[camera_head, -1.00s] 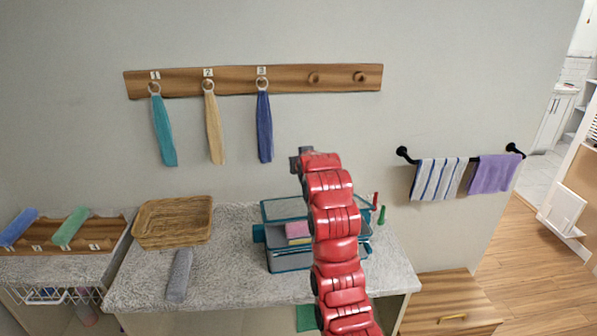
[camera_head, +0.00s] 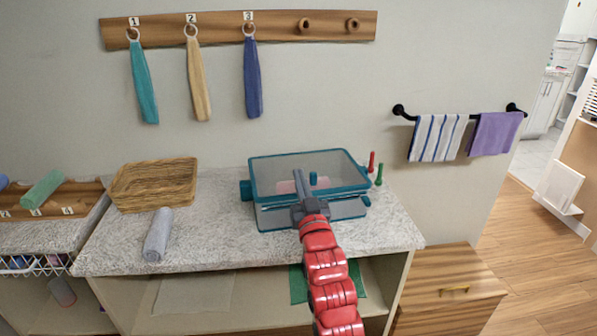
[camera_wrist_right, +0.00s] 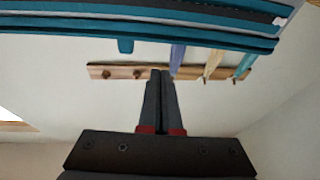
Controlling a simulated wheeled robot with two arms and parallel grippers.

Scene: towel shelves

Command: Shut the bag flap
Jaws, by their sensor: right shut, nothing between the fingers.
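The bag is a teal-trimmed grey case (camera_head: 340,211) on the right part of the grey counter. Its flap, a teal-framed clear panel (camera_head: 340,163), shows over and behind the bag's top, and pink shows at the opening. I cannot tell whether the flap touches the front rim. My right gripper (camera_head: 297,173) is shut and empty, its fingers reaching over the bag from the front and hiding part of it. In the right wrist view the shut fingers (camera_wrist_right: 161,74) point toward the wall, with teal bag edges (camera_wrist_right: 150,38) across the top. My left gripper is not in view.
The wooden hook rail (camera_head: 280,25) is above. The counter between towel and bag is clear.

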